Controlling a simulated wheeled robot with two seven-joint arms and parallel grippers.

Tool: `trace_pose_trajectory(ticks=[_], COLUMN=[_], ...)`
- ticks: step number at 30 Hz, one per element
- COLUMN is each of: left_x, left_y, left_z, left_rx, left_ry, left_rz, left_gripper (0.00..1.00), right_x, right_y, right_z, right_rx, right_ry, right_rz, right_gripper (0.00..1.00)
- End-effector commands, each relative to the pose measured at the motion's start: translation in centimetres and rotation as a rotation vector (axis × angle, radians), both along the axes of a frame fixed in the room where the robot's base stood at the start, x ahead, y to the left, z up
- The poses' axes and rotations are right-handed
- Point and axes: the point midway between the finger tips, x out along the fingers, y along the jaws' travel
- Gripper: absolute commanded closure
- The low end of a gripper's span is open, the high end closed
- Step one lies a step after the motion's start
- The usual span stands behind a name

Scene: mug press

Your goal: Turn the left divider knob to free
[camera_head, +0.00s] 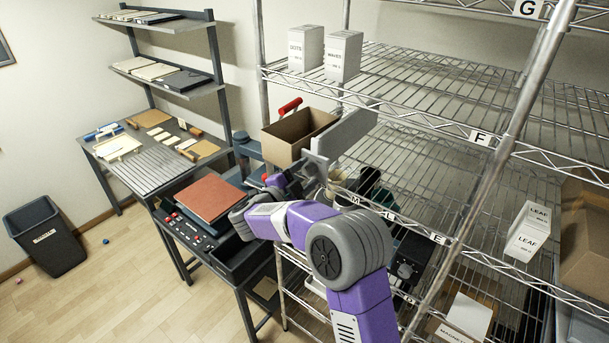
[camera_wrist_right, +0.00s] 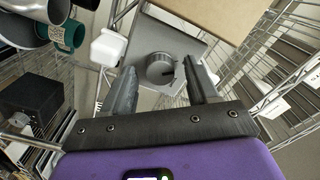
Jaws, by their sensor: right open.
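A round grey knob (camera_wrist_right: 161,69) with a dark pointer mark sits on a grey panel (camera_wrist_right: 185,42) in the right wrist view. My right gripper (camera_wrist_right: 165,80) is open, with one finger on each side of the knob in the picture. I cannot tell whether either finger touches it. In the head view my right gripper (camera_head: 303,173) is beside the wire rack, just below a light grey plate (camera_head: 345,137). The knob cannot be made out there, as the gripper and arm cover that area. My left gripper is not in view.
An open cardboard box (camera_head: 290,137) stands close above the gripper. Mugs, including a green mug (camera_wrist_right: 68,36), are near it on the wire rack (camera_head: 440,165). A white block (camera_wrist_right: 107,47) is left of the knob. A workbench with a red-brown pad (camera_head: 209,198) is to the left.

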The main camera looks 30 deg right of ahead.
Motion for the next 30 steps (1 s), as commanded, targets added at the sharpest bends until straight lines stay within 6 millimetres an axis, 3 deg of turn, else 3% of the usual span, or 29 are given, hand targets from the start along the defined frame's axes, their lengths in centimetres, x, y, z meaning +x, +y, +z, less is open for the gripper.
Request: trace_pose_trajectory(ticks=[5, 12, 18, 30], left_x=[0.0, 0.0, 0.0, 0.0], left_y=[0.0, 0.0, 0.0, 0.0], left_z=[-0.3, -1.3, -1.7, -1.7], left_rx=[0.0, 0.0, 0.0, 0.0], left_ry=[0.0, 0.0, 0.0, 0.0], left_rz=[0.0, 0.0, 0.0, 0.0], left_gripper=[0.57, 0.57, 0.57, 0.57], right_x=[-0.3, -1.8, -2.7, -2.9], right_y=[0.9, 4.7, 6.7, 7.0], right_z=[-0.1, -0.2, -0.1, 0.0], right_rx=[0.0, 0.0, 0.0, 0.0], right_ry=[-0.001, 0.0, 0.0, 0.0], right_rz=[0.001, 0.005, 0.001, 0.0], right_gripper=[0.41, 0.41, 0.41, 0.41])
